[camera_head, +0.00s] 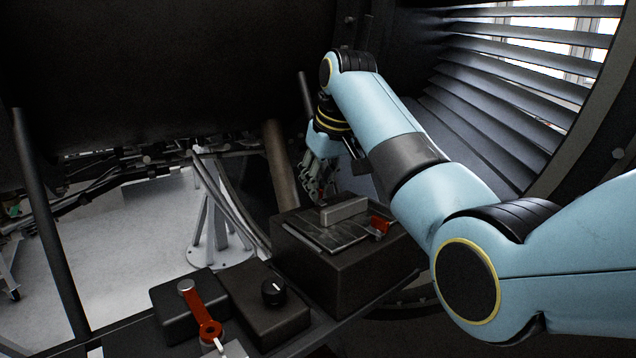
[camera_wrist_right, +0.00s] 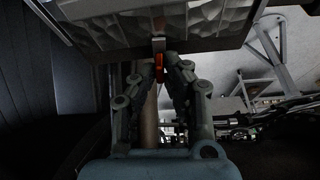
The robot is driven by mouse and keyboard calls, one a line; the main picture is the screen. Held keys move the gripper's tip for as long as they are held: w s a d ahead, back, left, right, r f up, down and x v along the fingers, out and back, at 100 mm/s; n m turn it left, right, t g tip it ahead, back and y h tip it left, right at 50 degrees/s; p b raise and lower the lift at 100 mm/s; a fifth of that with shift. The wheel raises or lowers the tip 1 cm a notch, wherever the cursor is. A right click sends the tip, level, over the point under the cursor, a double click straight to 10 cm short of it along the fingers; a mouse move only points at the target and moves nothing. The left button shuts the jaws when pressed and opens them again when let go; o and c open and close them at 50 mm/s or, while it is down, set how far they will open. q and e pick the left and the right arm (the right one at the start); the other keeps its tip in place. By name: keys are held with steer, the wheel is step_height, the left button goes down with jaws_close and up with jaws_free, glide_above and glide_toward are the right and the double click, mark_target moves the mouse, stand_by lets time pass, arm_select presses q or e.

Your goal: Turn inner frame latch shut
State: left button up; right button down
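A small red latch handle (camera_wrist_right: 159,67) hangs from a grey bracket at the lower edge of a pale ribbed panel in the right wrist view. My right gripper (camera_wrist_right: 157,78) reaches towards it, with one finger on each side of the red part. Whether the fingers press on it is too dark to tell. In the head view my right gripper (camera_head: 320,178) points down behind the dark box, and only a bit of red shows at its fingertips. My left gripper is not in view.
The dark box (camera_head: 340,270) carries a grey block (camera_head: 344,210) and a red latch (camera_head: 380,226) near my right forearm. In front are a red lever (camera_head: 200,312) and a black knob (camera_head: 273,291). A slanted brown tube (camera_head: 281,165) stands left of the gripper.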

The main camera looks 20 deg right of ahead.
steer(key=shift+n+y, duration=0.3)
steer(key=shift+n, duration=0.5)
steer(key=c, duration=1.4)
jaws_free()
steer(key=shift+r, duration=0.2)
steer(key=v, duration=0.7)
steer(key=shift+s, duration=0.1)
